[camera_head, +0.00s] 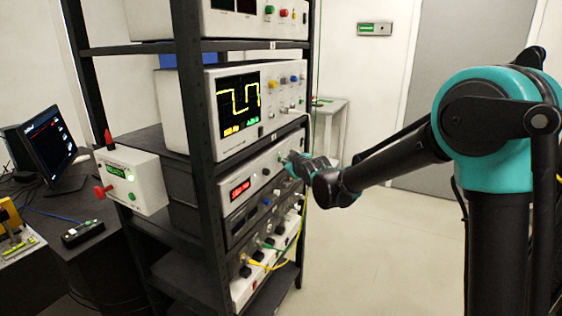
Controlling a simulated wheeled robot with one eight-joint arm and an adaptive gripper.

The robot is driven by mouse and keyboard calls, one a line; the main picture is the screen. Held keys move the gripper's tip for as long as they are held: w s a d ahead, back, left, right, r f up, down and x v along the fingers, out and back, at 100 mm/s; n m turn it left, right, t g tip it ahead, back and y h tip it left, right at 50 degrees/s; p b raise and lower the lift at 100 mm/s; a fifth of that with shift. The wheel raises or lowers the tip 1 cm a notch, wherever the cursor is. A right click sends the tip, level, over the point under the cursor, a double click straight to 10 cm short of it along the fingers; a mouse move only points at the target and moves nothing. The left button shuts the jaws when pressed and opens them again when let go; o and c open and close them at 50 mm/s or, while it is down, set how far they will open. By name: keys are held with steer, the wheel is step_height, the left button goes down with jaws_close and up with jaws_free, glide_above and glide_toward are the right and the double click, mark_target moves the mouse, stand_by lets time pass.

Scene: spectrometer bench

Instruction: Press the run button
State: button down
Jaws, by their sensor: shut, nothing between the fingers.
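My gripper (287,161) is at the end of the arm that reaches in from the right. It is shut and empty, with its tips at the right part of the front panel of a grey rack instrument (258,170) with a red digital display (240,189). I cannot tell whether the tips touch the panel; the gripper hides part of it. No label reading "run" is legible, so I cannot tell which control is the run button. Small round knobs show on this panel between the display and my gripper.
Above is an oscilloscope (275,112) with a yellow trace and knobs. Yellow and green cables (262,262) hang from lower units. The black rack post (200,120) stands left of the panels. A white box (140,178) with a red lever is further left. Floor at right is clear.

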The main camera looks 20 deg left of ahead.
steer(key=shift+a, duration=0.15)
stand_by(0.4)
steer(key=shift+d, duration=0.5)
steer(key=d, duration=0.6)
steer(key=shift+s, duration=0.25)
stand_by(1.4)
